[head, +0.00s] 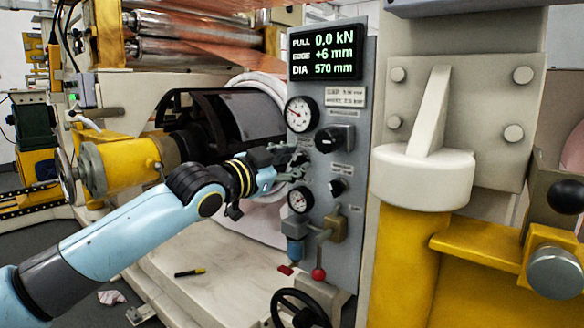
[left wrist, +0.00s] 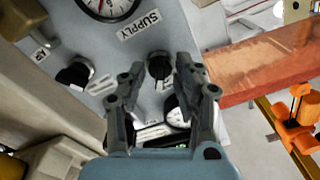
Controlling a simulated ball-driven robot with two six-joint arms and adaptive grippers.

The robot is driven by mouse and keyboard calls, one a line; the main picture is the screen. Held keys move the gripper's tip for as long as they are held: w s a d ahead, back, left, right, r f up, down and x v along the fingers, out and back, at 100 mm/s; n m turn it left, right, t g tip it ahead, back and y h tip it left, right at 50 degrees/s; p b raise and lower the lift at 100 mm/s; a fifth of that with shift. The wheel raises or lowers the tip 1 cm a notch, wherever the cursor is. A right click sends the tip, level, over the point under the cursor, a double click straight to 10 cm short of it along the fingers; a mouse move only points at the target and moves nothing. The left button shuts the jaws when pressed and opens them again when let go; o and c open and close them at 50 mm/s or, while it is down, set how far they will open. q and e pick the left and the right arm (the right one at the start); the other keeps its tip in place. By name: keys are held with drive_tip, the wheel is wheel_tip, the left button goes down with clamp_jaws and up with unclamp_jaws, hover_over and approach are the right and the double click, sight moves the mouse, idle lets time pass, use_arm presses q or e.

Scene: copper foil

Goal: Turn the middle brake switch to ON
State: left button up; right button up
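The grey control panel (head: 350,80) carries gauges and black rotary switches. My left gripper (head: 290,165) reaches its left side between the upper gauge (head: 300,114) and lower gauge (head: 300,200). In the left wrist view my left gripper (left wrist: 160,68) is open, with a black switch (left wrist: 158,70) between its fingertips. The fingers stand apart, and contact cannot be told. The gripper mostly hides this switch in the head view. Other black switches are at upper right (head: 328,138) and lower right (head: 337,187). The switch's ON marking is not readable. My right gripper is not in view.
A display (head: 326,52) tops the panel. A red-knobbed lever (head: 318,273) and black handwheel (head: 297,310) sit below. A yellow post with a white collar (head: 424,175) stands close on the right. A roll (head: 250,115) is behind my arm.

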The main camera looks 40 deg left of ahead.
use_arm(q)
drive_tip(key=shift+w, duration=0.1)
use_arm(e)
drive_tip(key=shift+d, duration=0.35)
use_arm(q)
clamp_jaws()
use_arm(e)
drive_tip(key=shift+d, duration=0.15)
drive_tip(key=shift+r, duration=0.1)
